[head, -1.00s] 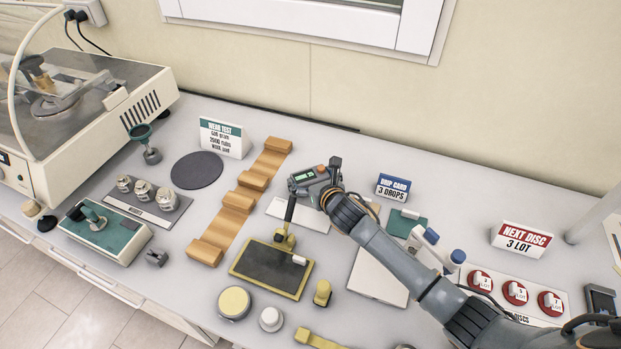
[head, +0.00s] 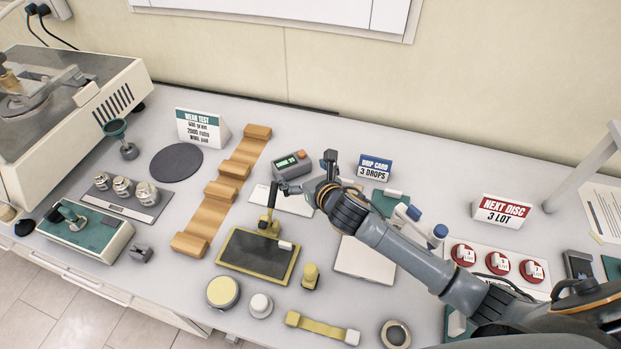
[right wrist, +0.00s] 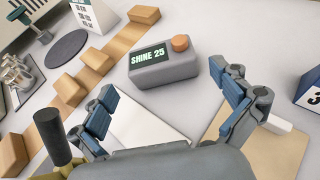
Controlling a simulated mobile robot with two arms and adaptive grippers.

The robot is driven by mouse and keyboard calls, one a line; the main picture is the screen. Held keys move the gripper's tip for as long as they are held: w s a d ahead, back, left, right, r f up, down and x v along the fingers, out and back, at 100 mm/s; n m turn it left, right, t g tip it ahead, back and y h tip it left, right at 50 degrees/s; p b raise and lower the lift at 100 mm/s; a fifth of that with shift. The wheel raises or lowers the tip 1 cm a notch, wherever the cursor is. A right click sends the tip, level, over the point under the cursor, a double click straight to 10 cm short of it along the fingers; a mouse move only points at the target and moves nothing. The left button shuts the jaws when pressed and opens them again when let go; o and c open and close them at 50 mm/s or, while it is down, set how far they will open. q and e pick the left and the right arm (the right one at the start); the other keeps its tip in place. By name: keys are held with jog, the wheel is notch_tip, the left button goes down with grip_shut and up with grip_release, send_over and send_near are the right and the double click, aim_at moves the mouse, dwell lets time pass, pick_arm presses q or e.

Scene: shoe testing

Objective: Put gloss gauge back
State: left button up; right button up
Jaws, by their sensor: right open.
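The gloss gauge (head: 291,164) is a small grey box with an orange button and a lit display. It stands on the bench at the back edge of a white plate (head: 293,206), right of the wooden stepped strip. In the right wrist view the gauge (right wrist: 165,70) reads "SHINE 25". My right gripper (head: 306,174) is open and empty, just in front and to the right of the gauge. In the right wrist view its two blue-padded fingers stand apart, with the gauge beyond them, untouched. My left gripper is not in view.
The wooden strip (head: 221,190) lies left of the gauge. A yellow-framed dark pad (head: 255,256) with a black-handled tool lies in front. The bench behind the gauge is clear.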

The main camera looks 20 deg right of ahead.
jog(key=shift+v, duration=2.5)
